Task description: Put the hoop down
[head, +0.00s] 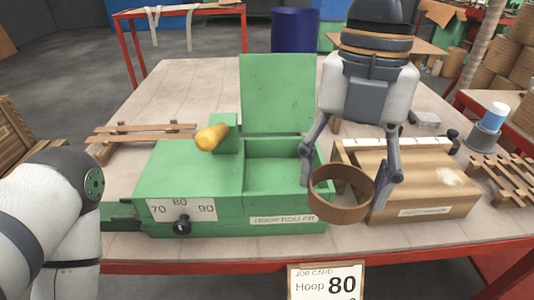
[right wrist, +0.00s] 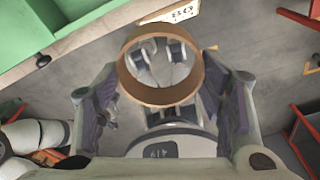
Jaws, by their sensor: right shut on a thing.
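My right gripper (head: 345,190) comes down from the top right and is shut on a brown hoop (head: 338,211). The hoop sits between the two fingers. In the head view it appears in front of the gap between the green hoop roller (head: 190,168) and a wooden box (head: 425,204). The hoop also shows as a ring in the right wrist view (right wrist: 160,97), with a finger at each side. It looks held up, clear of any surface. My left arm shows at the left edge, but its gripper is out of view.
The table (head: 190,90) carries a wooden rack (head: 140,129) at left and slatted wood (head: 503,180) at right. The roller's green lid stands upright behind its open tray. A card reading "Hoop 80" (head: 326,284) hangs at the front edge. Bare tabletop shows at the back left.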

